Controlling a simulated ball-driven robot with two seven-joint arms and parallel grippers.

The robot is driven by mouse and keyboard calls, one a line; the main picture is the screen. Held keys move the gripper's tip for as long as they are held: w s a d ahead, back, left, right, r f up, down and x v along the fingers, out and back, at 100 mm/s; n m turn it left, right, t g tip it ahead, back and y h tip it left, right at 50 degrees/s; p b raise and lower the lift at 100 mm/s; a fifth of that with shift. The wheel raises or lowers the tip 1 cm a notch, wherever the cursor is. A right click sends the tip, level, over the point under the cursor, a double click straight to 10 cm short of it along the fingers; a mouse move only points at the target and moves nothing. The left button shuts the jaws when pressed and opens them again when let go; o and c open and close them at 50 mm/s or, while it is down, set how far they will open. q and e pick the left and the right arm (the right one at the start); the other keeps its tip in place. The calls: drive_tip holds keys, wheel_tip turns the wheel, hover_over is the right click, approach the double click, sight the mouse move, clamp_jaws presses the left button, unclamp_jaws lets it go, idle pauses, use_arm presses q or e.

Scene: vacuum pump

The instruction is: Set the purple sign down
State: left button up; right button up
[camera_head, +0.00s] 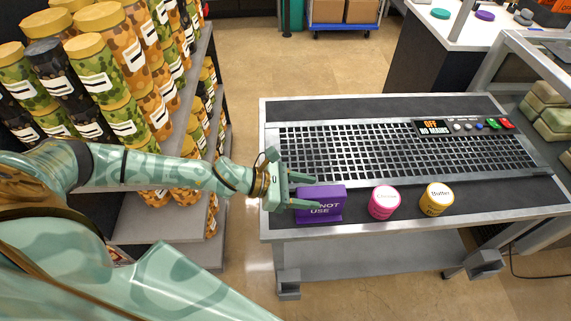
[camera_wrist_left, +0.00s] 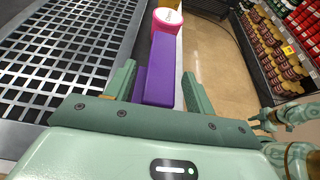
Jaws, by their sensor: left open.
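The purple sign (camera_head: 321,206), with white letters of which "NOT USE" can be read, stands upright on the dark front strip of the table, near its left end. My left gripper (camera_head: 311,192) is open at the sign's left end. In the left wrist view the sign (camera_wrist_left: 160,68) lies between the two spread fingers (camera_wrist_left: 158,72), with a gap on the right side; contact on the left side is unclear. My right gripper is outside the head view; a green arm end (camera_wrist_left: 268,120) at the right of the left wrist view seems to be it, too small to read.
A pink jar (camera_head: 384,203) and a yellow jar (camera_head: 436,200) stand right of the sign. Behind them is the black grid (camera_head: 400,155) with a control panel (camera_head: 465,126) reading "OFF". A shelf of patterned canisters (camera_head: 105,85) stands left. The table's front edge is close to the sign.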

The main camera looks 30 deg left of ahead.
use_arm(q)
drive_tip(key=v, duration=1)
